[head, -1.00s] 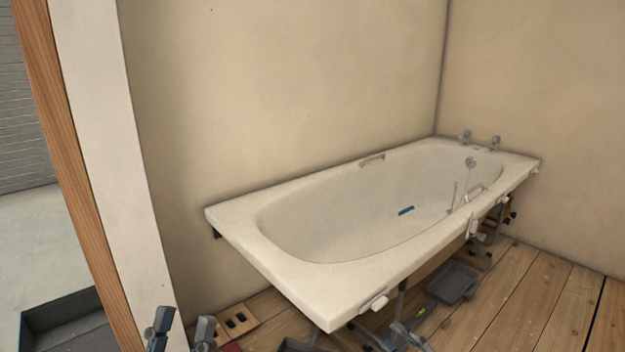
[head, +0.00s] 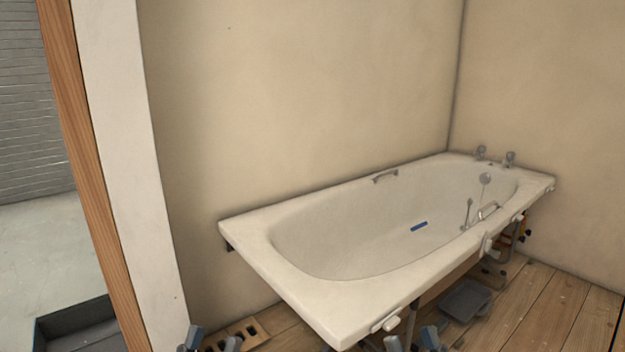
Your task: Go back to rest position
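My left gripper (head: 213,341) shows only its fingertips at the bottom edge, left of the bath. The fingertips are apart with nothing visible between them. My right gripper (head: 412,341) shows at the bottom edge, just in front of the bath's near corner. Its fingertips are also apart, and no held object shows. The rest of both grippers and the arms is below the picture.
A white bathtub (head: 290,282) stands against the walls, with a blue item (head: 419,227) inside. A grey tray (head: 466,299) lies on the plank floor by its near side. A wood-edged wall end (head: 85,150) stands left.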

